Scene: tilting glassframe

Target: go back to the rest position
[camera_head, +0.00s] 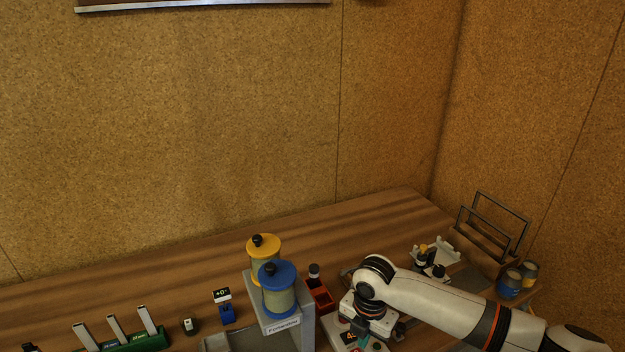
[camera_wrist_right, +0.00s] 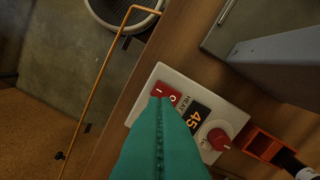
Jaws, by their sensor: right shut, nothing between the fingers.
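My right gripper (camera_head: 366,342) is low at the bottom of the head view, at the front part of the bench, over a pale control box (camera_head: 340,330). In the right wrist view its teal fingers (camera_wrist_right: 164,104) are shut together with nothing between them. They cover part of the control box (camera_wrist_right: 151,91), whose red rocker switch, lit display reading 45 and red knob show beside them. I cannot tell whether the fingertips touch the box. My left gripper is in neither view.
An orange-red tray (camera_head: 321,296) lies between. Wire frames (camera_head: 493,226) and cans (camera_head: 509,284) stand right. A green rack (camera_head: 135,341) is at left. The bench's back strip is clear.

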